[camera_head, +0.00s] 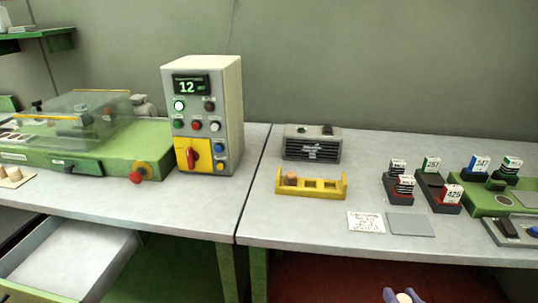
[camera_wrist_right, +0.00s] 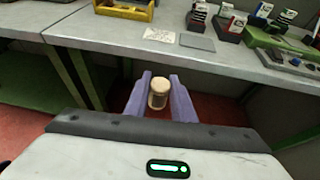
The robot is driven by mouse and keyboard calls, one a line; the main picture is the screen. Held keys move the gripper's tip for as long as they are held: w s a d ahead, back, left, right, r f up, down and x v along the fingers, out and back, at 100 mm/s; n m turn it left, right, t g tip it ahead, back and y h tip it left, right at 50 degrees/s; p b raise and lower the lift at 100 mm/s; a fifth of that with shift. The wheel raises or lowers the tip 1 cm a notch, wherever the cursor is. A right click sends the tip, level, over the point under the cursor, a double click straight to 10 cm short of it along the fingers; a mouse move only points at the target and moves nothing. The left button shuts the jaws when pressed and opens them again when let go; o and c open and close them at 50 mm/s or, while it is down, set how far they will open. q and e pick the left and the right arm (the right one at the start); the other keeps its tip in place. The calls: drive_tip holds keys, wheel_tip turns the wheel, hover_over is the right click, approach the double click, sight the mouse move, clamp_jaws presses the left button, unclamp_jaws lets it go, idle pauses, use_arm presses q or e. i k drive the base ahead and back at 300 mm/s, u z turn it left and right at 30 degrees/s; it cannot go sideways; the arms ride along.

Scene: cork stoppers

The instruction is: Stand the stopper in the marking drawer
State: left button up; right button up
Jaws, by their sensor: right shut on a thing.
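My right gripper (camera_head: 403,297) is at the bottom edge of the head view, in front of the bench. The stopper's pale top (camera_head: 404,298) also shows in the head view. An open, empty-looking drawer (camera_head: 72,268) shows under the bench at the lower left. A green machine (camera_head: 110,160) with a clear cover and a black front handle stands above it. I cannot tell which of these is the marking drawer. My left gripper is not in view.
A yellow rack (camera_head: 312,193) holds one cork (camera_head: 291,178) in its left place. A control box (camera_head: 208,115) reading 12 stands left of it. Stamps with numbered cards (camera_head: 446,195), a white card (camera_head: 366,222) and a grey plate (camera_head: 411,224) lie right. The bench front edge is near my gripper.

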sight(84, 267)
drive_tip(key=u, duration=2.9)
drive_tip(key=i, duration=4)
drive_tip(key=z, duration=3.85)
drive_tip(key=i, duration=0.45)
drive_tip(key=u, duration=0.1)
